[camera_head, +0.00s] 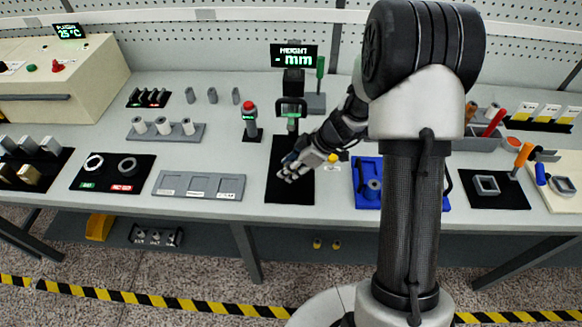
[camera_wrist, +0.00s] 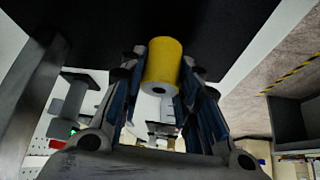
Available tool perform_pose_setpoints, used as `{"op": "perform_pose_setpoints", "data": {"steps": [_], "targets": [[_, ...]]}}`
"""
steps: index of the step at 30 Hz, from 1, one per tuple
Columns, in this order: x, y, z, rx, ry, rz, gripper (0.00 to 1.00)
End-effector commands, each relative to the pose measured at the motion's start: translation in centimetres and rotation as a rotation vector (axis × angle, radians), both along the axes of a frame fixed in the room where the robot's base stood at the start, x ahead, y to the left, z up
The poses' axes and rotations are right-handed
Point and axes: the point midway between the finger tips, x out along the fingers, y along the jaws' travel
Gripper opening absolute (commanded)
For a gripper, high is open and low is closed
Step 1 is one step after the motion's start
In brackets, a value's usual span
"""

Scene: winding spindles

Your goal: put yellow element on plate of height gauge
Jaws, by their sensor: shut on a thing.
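The yellow element (camera_wrist: 163,58) is a short cylinder with a hole in its end face. In the wrist view it sits between the two fingers of my gripper (camera_wrist: 160,76), which is shut on it. In the head view my gripper (camera_head: 288,174) is over the front part of the black plate (camera_head: 291,196) of the height gauge, and the element cannot be made out there. I cannot tell whether the element touches the plate.
A grey tray (camera_head: 199,186) lies left of the plate, and a blue fixture (camera_head: 367,196) lies to the right. A red-topped post (camera_head: 250,122) stands left of the gauge. A small yellow spot (camera_head: 333,157) shows beside my wrist. My arm hides part of the right side.

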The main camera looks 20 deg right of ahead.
Motion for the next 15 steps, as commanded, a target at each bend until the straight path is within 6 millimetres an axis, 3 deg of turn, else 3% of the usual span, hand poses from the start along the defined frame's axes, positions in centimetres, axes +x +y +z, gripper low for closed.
{"op": "perform_pose_setpoints", "data": {"steps": [2,3,11,15], "targets": [[0.0,0.01,-0.29,0.0,0.0,0.0,0.02],[-0.03,0.02,-0.22,0.0,0.0,0.0,0.32],[-0.02,0.01,-0.14,0.0,0.0,0.0,0.49],[-0.02,0.01,-0.14,0.0,0.0,0.0,0.5]]}}
